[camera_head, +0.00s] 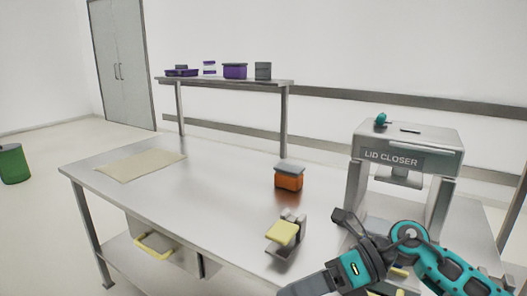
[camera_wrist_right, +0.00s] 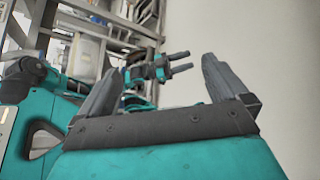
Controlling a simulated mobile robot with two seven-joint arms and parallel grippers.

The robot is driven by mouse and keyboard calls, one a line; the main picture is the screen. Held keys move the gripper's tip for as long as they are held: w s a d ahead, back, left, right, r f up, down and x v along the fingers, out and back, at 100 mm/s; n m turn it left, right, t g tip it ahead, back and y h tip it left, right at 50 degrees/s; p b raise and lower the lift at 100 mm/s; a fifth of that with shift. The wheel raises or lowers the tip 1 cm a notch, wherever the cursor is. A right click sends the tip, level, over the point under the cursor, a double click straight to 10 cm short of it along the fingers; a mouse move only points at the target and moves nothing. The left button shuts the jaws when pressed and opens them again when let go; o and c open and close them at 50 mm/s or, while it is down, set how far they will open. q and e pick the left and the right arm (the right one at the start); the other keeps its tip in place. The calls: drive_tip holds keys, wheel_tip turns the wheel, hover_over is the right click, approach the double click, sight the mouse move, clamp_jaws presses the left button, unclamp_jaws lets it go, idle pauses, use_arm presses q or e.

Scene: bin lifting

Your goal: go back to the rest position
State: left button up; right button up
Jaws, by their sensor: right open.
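My right arm (camera_head: 408,236) is bent over the right front of the workbench in the head view, with the far end of its forearm cut off by the lower edge. My right gripper (camera_wrist_right: 160,68) shows in the right wrist view with its two dark fingers spread wide and nothing between them. My left gripper (camera_wrist_right: 190,61) is beyond it in that view, its two thin fingers apart and empty. The left arm does not show in the head view.
The steel workbench (camera_head: 215,198) bears an orange box with a grey lid (camera_head: 289,180), a yellow-topped holder (camera_head: 283,233) and the lid closer (camera_head: 407,150) close to my arm. A raised shelf (camera_head: 215,80) carries purple and grey containers. A green bin (camera_head: 14,164) stands at left.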

drive_tip(key=d+f+n+t+h, duration=0.3)
drive_tip(key=f+n+t, duration=0.25)
drive_tip(key=n, duration=0.65)
drive_tip(key=s+d+f+n+t+h, duration=0.1)
drive_tip(key=d+f+n+t+h, duration=0.2)
drive_tip(key=n+t, duration=0.6)
drive_tip(key=d+f+n+t+h, duration=0.2)
drive_tip(key=f+n+t, duration=0.3)
drive_tip(key=n, duration=0.9)
drive_tip(key=s+d+f+m+g+h, duration=0.3)
drive_tip(key=s+f+m+g, duration=0.3)
drive_tip(key=s+f, duration=0.4)
wheel_tip(320, 180, down, 2)
drive_tip(key=shift+s+d+f+g+h, duration=0.2)
drive_tip(key=shift+s+d+g+h, duration=0.15)
drive_tip(key=shift+d, duration=0.15)
drive_tip(key=shift+w, duration=0.1)
